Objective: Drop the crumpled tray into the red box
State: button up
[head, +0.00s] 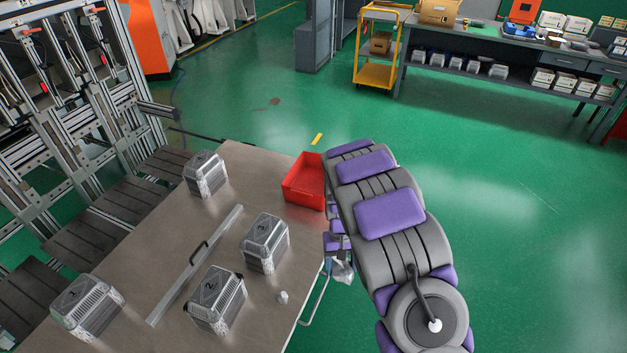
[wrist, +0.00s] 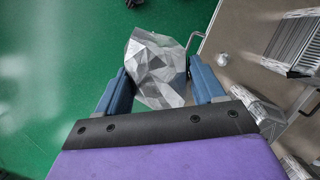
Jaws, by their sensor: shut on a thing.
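The crumpled tray (wrist: 155,62) is a silvery, faceted foil lump between the two blue fingers of my gripper (wrist: 160,85) in the wrist view. My gripper is shut on it. In the head view the tray (head: 343,272) shows small below my arm, just beyond the table's right edge, with the gripper partly hidden by the arm. The red box (head: 301,183) stands open on the table's far right corner, farther back than the tray. My arm covers its right side. The red box is not in the wrist view.
Several grey numbered metal boxes (head: 265,243) stand on the table (head: 148,235). A long metal bar (head: 180,285) with a black handle lies between them. A small crumpled pale piece (head: 283,297) lies near the right edge. Green floor (head: 510,230) is clear at right.

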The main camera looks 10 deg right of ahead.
aim_at(316, 184)
jog(key=i+l+u, duration=0.25)
jog(key=i+l, duration=0.25)
jog(key=i, duration=0.2)
jog(key=i+l+u, duration=0.3)
jog(key=i+l, duration=0.35)
jog(key=i+l+u, duration=0.25)
jog(key=i+l, duration=0.35)
jog(key=l, duration=0.15)
